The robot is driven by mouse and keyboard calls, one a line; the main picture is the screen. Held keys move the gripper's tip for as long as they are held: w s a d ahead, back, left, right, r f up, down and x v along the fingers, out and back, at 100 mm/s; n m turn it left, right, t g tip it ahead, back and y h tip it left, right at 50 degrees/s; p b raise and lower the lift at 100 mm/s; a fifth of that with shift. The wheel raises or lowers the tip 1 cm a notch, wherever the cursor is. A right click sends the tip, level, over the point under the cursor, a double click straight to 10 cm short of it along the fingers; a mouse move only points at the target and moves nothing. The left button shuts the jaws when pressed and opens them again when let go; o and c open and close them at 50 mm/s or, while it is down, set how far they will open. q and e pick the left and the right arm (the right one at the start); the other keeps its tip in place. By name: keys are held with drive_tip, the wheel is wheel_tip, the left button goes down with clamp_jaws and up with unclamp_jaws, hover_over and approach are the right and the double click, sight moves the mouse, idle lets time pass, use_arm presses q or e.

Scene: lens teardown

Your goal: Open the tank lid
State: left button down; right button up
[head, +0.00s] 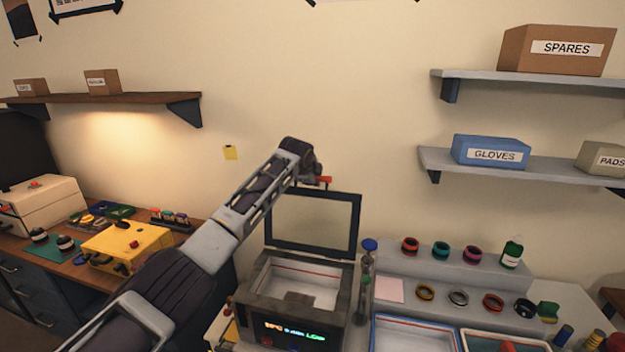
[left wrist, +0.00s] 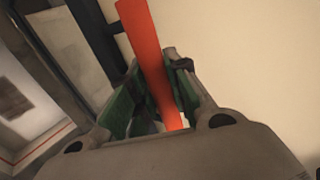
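The tank (head: 257,300) is a grey box with a lit display on its front, at the lower middle of the head view. Its dark-framed lid (head: 308,248) stands raised, near upright, at the back, and the tank's pale inside shows. A red handle (head: 324,180) sits at the lid's top edge. My left gripper (head: 312,176) is at that top edge. In the left wrist view the red handle (left wrist: 148,55) runs between the green-padded fingers of my left gripper (left wrist: 160,95), which look closed against it. My right gripper is out of view.
Right of the tank stand a slim holder with a blue-topped item (head: 369,246) and a stepped grey stand (head: 440,268) with several coloured rings. A yellow case (head: 127,246) sits on the left bench. Shelves hang on the right wall. The wall above the lid is clear.

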use_arm(q)
drive_tip(key=c, duration=1.3)
unclamp_jaws()
drive_tip(key=shift+r, duration=0.1)
drive_tip(key=shift+s, duration=0.1)
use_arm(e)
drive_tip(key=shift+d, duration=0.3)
use_arm(q)
drive_tip(key=shift+v, duration=6)
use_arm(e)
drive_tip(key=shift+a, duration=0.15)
